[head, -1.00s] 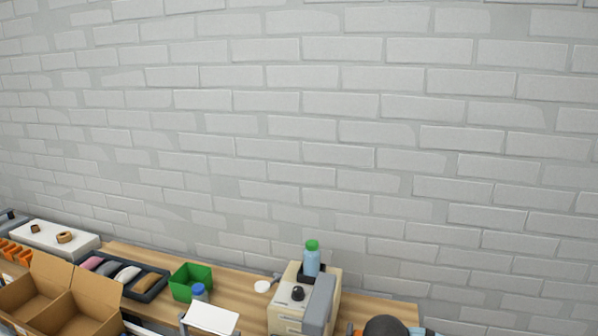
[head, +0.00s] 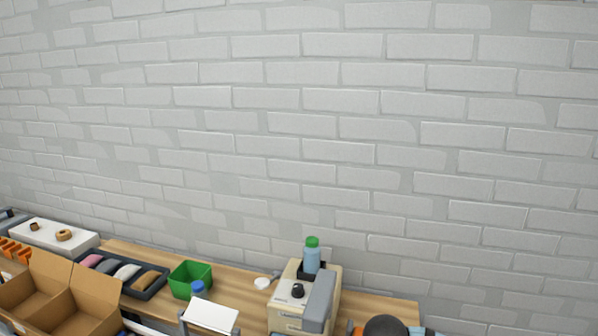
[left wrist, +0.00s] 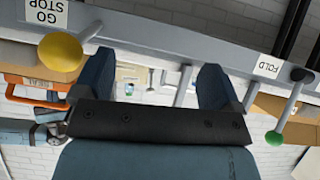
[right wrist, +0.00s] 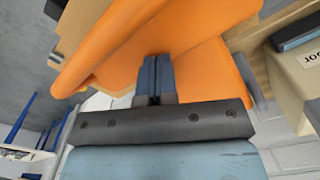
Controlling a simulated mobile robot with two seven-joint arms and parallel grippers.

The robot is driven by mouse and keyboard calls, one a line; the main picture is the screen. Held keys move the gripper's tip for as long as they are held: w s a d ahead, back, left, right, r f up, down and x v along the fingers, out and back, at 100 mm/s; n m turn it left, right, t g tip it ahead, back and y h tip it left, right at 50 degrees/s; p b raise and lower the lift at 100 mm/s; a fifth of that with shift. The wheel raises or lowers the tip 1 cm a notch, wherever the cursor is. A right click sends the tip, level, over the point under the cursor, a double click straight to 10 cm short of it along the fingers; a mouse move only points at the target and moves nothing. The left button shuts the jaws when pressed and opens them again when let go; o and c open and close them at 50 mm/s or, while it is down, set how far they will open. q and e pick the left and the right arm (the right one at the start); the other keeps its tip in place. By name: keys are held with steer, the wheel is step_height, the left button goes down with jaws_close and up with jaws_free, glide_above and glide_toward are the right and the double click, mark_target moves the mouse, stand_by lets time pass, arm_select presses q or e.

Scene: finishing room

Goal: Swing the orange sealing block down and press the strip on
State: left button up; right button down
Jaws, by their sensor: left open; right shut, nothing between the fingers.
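The orange sealing block (right wrist: 190,30) fills much of the upper right wrist view as a broad, smooth orange surface with rounded edges. My right gripper (right wrist: 155,75) is shut and empty, with its fingertips in front of this surface; I cannot tell whether they touch it. My left gripper (left wrist: 155,78) is open and empty, below a long grey bar (left wrist: 180,40) in the left wrist view. The strip cannot be made out in any view. The head view shows neither gripper and no sealing block I can identify.
The grey bar carries a yellow knob (left wrist: 60,58) and a green knob lever (left wrist: 274,138), labelled GO STOP and FOLD. The head view shows a bench with an open carton (head: 75,310), a green bin (head: 190,279) and a beige machine (head: 285,318) with a bottle (head: 312,258) on top.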

stand_by(0.6)
steer(key=shift+r+p, duration=0.45)
steer(key=shift+r, duration=0.7)
steer(key=shift+r+p, duration=0.75)
steer(key=shift+r, duration=1.6)
steer(key=shift+f, duration=0.1)
